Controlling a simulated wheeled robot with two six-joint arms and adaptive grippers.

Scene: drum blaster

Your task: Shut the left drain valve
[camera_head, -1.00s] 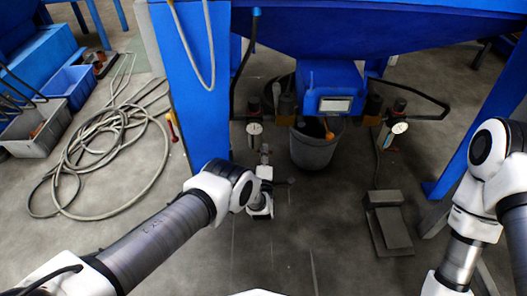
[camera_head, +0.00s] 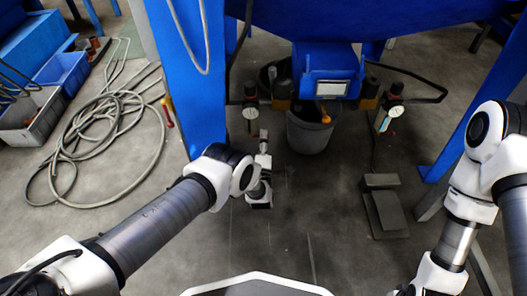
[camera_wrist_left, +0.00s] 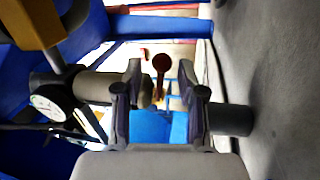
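My left gripper (camera_head: 263,140) is low in front of the blue machine, just below and right of the left gauge (camera_head: 250,113). In the left wrist view its two fingers (camera_wrist_left: 160,95) are apart, with nothing clamped between them. A dark red, round-ended lever (camera_wrist_left: 161,64) shows in the gap between the fingers; I cannot tell how far beyond the tips it is. It may be the left drain valve's handle. The valve body is not clear in the head view. My right arm is at the right, its gripper out of view.
A dark bucket (camera_head: 310,131) stands under the blue hopper, with an orange-yellow handle (camera_head: 323,112) above it. A right gauge (camera_head: 395,111) and a grey pedal (camera_head: 386,212) are to the right. A coiled hose (camera_head: 104,140) lies at the left.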

